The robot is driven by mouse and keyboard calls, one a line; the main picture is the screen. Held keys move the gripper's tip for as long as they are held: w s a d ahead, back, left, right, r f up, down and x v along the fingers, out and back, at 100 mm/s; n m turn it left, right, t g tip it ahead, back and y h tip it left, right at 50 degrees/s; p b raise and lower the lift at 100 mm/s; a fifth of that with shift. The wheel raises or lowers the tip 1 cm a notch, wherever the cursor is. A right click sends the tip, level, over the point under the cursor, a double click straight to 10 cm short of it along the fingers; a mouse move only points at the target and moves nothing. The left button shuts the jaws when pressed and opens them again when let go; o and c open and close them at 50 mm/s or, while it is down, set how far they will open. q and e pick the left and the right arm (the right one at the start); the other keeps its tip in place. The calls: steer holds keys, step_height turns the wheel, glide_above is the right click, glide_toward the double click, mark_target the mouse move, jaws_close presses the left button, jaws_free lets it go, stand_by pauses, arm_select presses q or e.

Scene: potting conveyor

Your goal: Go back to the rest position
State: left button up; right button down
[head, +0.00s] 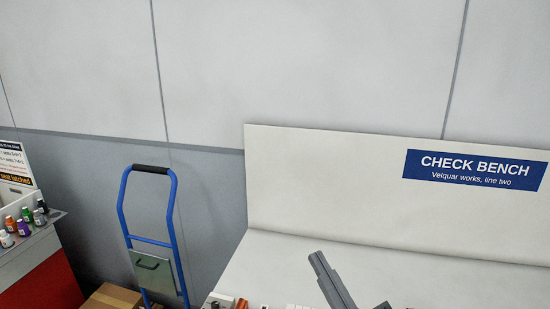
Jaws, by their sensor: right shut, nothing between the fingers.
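My right gripper (322,264) comes up from the bottom edge, in front of the white check bench (290,265). Its grey fingers are together, with nothing between them, and point up and to the left. Most of my right arm is below the frame. My left gripper is not in the view.
The bench has a tall back panel with a blue CHECK BENCH sign (475,170). Small items (225,300) show at the bottom edge. A blue hand truck (150,240) and cardboard box (112,297) stand left of the bench. A red-sided cabinet (45,285) with several small bottles is far left.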

steer(key=s+d+f+m+g+h, duration=0.2)
steer(key=d+f+m+g+h, duration=0.25)
steer(key=f, duration=0.75)
steer(key=s+d+f+m+g+h, duration=0.25)
steer(key=d+f+h, duration=0.4)
steer(key=f, duration=0.55)
steer(key=s+d+f+n+g, duration=0.1)
steer(key=s+d+f+g, duration=0.1)
steer(key=s+f+g, duration=0.5)
steer(key=s+d+f+n+g, duration=0.1)
steer(key=s+f+g, duration=0.2)
steer(key=s+f, duration=0.8)
steer(key=s+f+g+b, duration=0.1)
steer(key=s+f+b, duration=0.2)
steer(key=f, duration=1.4)
steer(key=s+f+b, duration=0.2)
steer(key=f+b, duration=0.2)
steer(key=f, duration=1.3)
steer(key=s+d+f+b, duration=0.1)
steer(key=s+f+b, duration=0.1)
steer(key=s+f, duration=0.6)
steer(key=s+d+f+g+b, duration=0.1)
steer(key=s+d+f+b, duration=0.1)
steer(key=s+f, duration=0.7)
step_height(320, 180, down, 4)
steer(key=shift+s+f+y+b, duration=0.1)
steer(key=shift+s+y+b, duration=0.2)
steer(key=shift+b, duration=0.15)
